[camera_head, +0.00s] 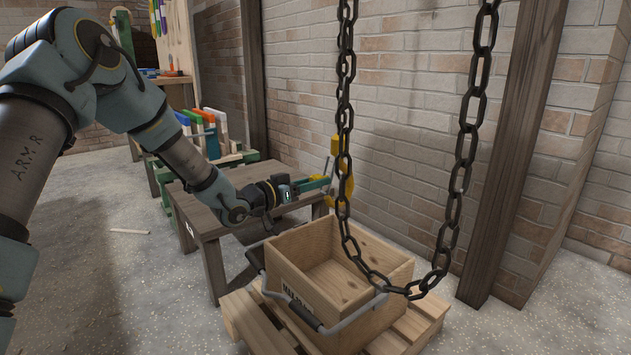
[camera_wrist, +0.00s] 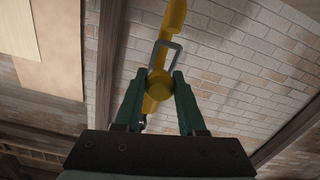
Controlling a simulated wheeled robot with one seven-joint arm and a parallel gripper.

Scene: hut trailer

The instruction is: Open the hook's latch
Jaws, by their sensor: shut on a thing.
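The yellow hook (camera_head: 347,187) hangs by the brick wall, partly hidden behind the chain in the head view. In the wrist view, the hook (camera_wrist: 172,22) runs down from the top edge, with a rounded yellow part between my fingers. A thin grey bent loop (camera_wrist: 170,42), which looks like the latch, crosses the hook just beyond the fingertips. My gripper (camera_head: 326,182) reaches to the hook from the left, above the wooden table. In the wrist view, the green fingers of my gripper (camera_wrist: 159,76) stand on both sides of the rounded part, shut on the hook.
A heavy dark chain (camera_head: 345,110) hangs in a loop in front of the hook, down to a wooden crate (camera_head: 385,249) with a metal handle. The crate stands on a pallet (camera_head: 243,318). A wooden table (camera_head: 230,222) is under my arm. A wooden post (camera_head: 515,150) stands right.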

